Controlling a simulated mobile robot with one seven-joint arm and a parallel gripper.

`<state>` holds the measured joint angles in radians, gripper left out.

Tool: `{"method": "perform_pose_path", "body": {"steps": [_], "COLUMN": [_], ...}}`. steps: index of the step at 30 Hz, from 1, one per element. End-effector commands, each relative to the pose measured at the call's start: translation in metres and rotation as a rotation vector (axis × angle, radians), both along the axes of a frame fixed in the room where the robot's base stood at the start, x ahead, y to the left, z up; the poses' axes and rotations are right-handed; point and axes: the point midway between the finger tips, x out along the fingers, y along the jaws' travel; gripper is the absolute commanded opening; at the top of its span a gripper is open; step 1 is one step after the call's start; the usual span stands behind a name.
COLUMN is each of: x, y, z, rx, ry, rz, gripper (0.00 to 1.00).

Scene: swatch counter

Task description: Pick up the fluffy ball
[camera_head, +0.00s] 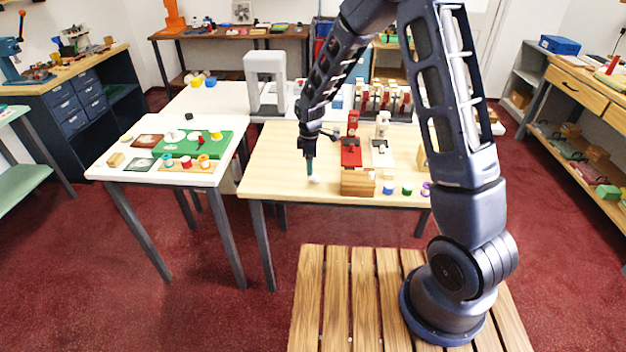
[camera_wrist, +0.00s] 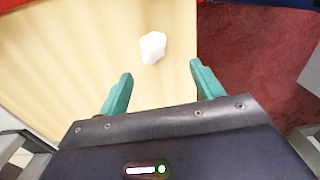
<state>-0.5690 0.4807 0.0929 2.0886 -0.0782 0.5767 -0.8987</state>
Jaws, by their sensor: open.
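The fluffy ball (camera_wrist: 152,47) is a small white lump on the light wooden table, near the table's edge in the wrist view. It also shows as a small white spot (camera_head: 314,179) in the head view, just below my gripper (camera_head: 309,170). In the wrist view my gripper (camera_wrist: 158,88) has its two teal fingers spread apart with nothing between them. The ball lies beyond the fingertips, roughly in line with the gap between them. The exact height of the fingers above the table is hard to tell.
A wooden block (camera_head: 357,183) stands just right of the ball, with a red device (camera_head: 351,152) behind it. Small spools (camera_head: 388,187) sit farther right. A white table (camera_head: 104,170) with a green mat (camera_head: 222,142) stands to the left. The table left of my gripper is clear.

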Motion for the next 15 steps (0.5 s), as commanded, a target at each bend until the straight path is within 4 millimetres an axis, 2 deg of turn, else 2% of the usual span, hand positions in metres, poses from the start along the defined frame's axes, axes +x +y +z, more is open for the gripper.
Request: {"method": "perform_pose_path", "body": {"steps": [3, 11, 15], "x": [0.0, 0.002, 0.005], "y": [0.0, -0.002, -0.007], "z": [-0.014, -0.025, -0.04], "rx": [-0.001, 0.0, -0.002], "ry": [0.001, -0.001, 0.001], "rz": [0.0, -0.001, 0.0], "gripper": [0.66, 0.66, 0.66]}}
